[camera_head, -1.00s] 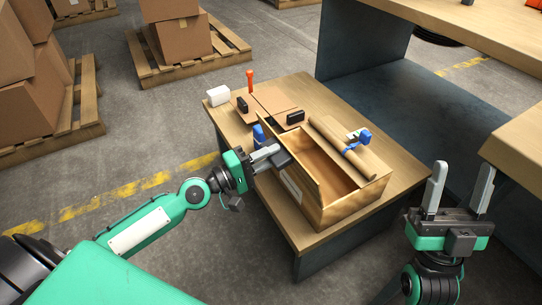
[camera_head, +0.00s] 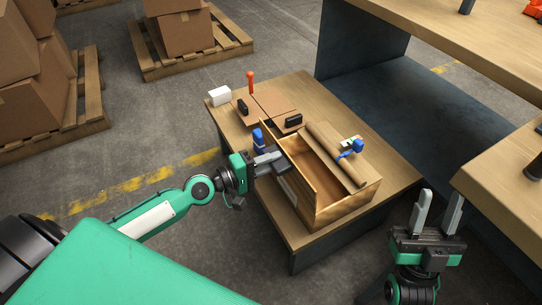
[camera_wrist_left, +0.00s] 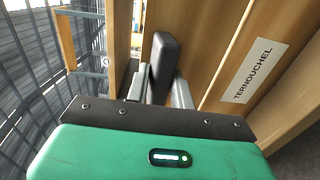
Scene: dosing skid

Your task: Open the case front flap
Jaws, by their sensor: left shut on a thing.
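The case (camera_head: 343,212) is a wooden box with an open top on the table. Its front flap (camera_head: 290,190) is the wooden panel on its left side; in the left wrist view the panel (camera_wrist_left: 215,55) carries a label reading TERNOUCHEL. My left gripper (camera_head: 278,160) is at this panel, shut on a black handle (camera_wrist_left: 163,62) that shows between its fingers in the left wrist view. The gripper covers part of the panel in the head view. I cannot tell how far the flap stands from the case. My right gripper (camera_head: 437,212) is open and empty, right of the table.
On the table (camera_head: 392,180) behind the case are brown panels (camera_head: 270,103) with black handles, a white block (camera_head: 219,96), an orange-handled tool (camera_head: 250,80) and a blue item (camera_head: 258,138). A workbench (camera_head: 500,160) stands right.

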